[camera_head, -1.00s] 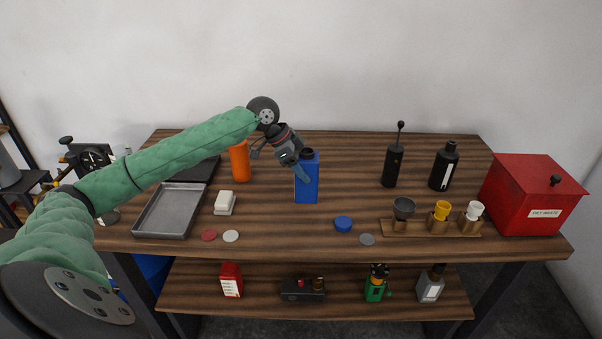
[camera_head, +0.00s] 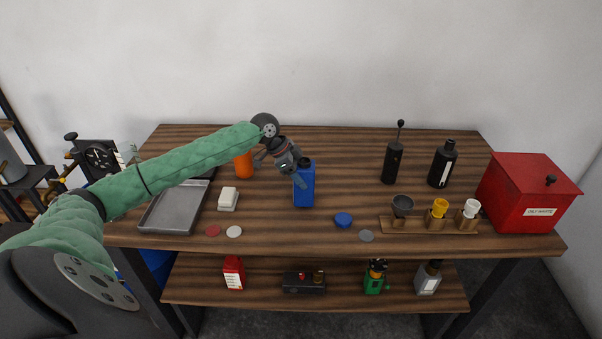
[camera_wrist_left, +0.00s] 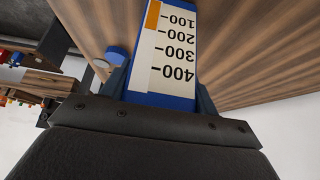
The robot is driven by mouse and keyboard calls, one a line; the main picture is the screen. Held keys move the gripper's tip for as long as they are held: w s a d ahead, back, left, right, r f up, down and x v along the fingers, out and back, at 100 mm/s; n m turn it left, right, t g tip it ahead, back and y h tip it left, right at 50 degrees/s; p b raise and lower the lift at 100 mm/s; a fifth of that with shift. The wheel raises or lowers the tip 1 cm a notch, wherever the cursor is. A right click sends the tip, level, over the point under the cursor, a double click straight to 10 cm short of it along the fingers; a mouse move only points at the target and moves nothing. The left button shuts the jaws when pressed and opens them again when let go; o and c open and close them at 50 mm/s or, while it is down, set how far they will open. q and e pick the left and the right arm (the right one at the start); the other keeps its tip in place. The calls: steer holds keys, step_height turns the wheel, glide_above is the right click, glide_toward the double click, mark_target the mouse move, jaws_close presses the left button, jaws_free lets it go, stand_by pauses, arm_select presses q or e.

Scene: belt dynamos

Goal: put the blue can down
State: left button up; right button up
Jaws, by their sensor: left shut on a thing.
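The blue can (camera_head: 304,188) stands upright at the middle of the wooden table, its dark mouth open at the top. My left gripper (camera_head: 300,178) is shut on it near its upper part. In the left wrist view the can (camera_wrist_left: 178,50) shows a white scale label between the two fingers. Whether its base touches the table is hard to tell. A round blue cap (camera_head: 343,220) lies on the table to the right of the can; it also shows in the left wrist view (camera_wrist_left: 116,56). My right gripper is not in view.
A grey tray (camera_head: 150,222), a white block (camera_head: 228,199) and an orange bottle (camera_head: 244,166) are to the left. A wooden rack (camera_head: 430,225) with small cups, two black bottles and a red waste bin (camera_head: 526,195) are to the right. Table between can and black bottles is clear.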

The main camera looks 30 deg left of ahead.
arm_select(q)
steer(key=o, duration=1.4)
steer(key=shift+r, duration=0.1)
steer(key=shift+s+a+r, duration=0.15)
steer(key=shift+a+r, duration=0.05)
steer(key=shift+r, duration=0.05)
steer(key=shift+b+v, duration=1.85)
steer(key=shift+v, duration=3.8)
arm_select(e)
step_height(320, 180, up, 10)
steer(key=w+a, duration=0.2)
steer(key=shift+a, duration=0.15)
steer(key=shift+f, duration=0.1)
